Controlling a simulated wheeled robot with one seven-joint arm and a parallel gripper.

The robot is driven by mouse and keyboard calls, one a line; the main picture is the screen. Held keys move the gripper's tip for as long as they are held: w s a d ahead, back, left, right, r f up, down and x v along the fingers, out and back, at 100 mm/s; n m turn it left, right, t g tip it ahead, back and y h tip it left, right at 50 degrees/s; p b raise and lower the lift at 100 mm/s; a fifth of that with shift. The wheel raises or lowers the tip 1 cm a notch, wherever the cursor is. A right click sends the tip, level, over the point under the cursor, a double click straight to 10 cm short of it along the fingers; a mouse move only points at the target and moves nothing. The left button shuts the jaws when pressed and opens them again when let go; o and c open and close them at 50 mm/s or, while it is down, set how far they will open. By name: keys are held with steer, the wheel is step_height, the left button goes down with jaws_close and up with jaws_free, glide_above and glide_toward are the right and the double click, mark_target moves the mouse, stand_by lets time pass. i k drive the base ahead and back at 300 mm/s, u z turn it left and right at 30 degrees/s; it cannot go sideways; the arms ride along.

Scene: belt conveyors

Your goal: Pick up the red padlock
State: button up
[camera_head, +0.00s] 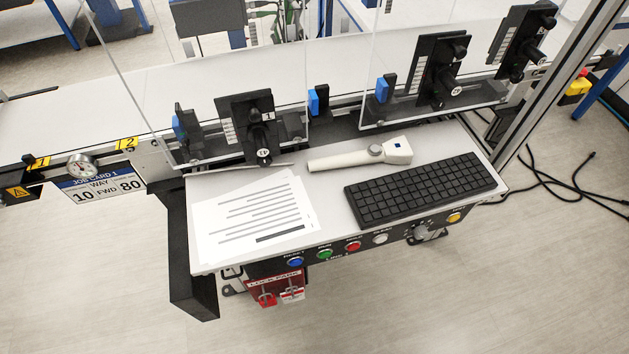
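A small red lock board (274,281) with white lettering hangs below the front edge of the console shelf, at the lower left of the middle. A red padlock (266,299) hangs at the board's lower left, small in the picture. Beside it on the right hangs a second item with a white label (293,295) and some red on it; I cannot tell exactly what it is. My gripper is not in view.
Above the board, the shelf (330,190) holds printed paper (254,214), a black keyboard (426,190) and a pale handheld device (362,154). Coloured buttons (325,254) line its front. A dark side panel (191,262) stands left of the board. The floor in front is clear.

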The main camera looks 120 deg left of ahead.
mark_target(271, 297)
steer(key=u, duration=0.65)
steer(key=k, duration=1.45)
